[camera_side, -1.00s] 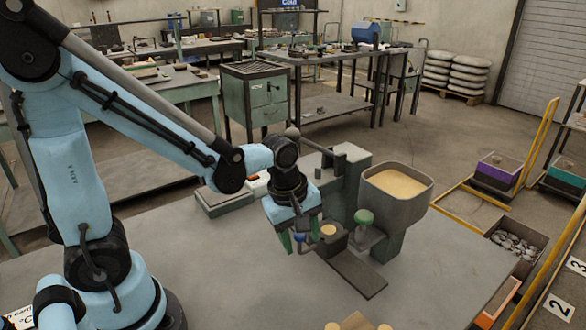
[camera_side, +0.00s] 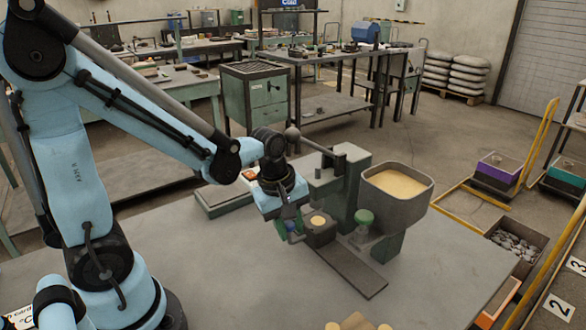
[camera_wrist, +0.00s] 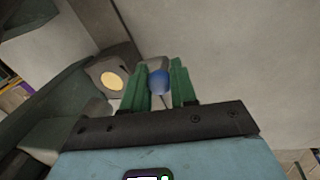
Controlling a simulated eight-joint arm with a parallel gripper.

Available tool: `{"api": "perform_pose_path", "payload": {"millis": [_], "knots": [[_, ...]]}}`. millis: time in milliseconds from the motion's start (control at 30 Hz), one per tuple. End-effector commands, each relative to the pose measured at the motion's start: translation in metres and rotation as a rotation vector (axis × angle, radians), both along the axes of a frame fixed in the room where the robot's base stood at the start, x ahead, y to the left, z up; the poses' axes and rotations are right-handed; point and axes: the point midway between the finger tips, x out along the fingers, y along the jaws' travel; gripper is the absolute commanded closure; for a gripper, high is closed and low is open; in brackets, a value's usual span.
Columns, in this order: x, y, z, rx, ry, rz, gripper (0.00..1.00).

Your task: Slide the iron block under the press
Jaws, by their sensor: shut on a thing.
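The iron block (camera_side: 321,235) is dark grey, with a round sand-coloured fill in its top. It sits at the upper-left end of a dark flat track (camera_side: 354,268); it also shows in the wrist view (camera_wrist: 104,70). My gripper (camera_side: 290,229) is low beside the block's left side. In the wrist view its green fingers (camera_wrist: 159,76) are shut on a blue knob (camera_wrist: 159,84), which seems to be the block's handle. The press (camera_side: 325,189) is a grey-green body with a ball-ended lever on top. The block is close in front of it; I cannot tell whether it is under the ram.
A hopper of sand (camera_side: 409,205) with a green knob (camera_side: 364,216) below it stands right of the press. A pale green tray (camera_side: 223,197) lies behind my gripper. Light tan pieces (camera_side: 355,321) sit at the front edge. The table left of the track is clear.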

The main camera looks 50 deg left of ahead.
Motion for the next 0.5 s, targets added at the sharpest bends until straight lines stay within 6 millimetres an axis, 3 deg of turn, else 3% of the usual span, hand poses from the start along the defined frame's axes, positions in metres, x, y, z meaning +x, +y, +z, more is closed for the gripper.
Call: {"api": "perform_pose_path", "payload": {"millis": [400,433,500], "knots": [[0.0002,0.0081,0.0001,-0.001,-0.003,-0.002,1.00],[0.0002,0.0081,0.0001,-0.001,-0.003,-0.002,0.69],[0.0002,0.0081,0.0001,-0.001,-0.003,-0.002,0.58]]}}
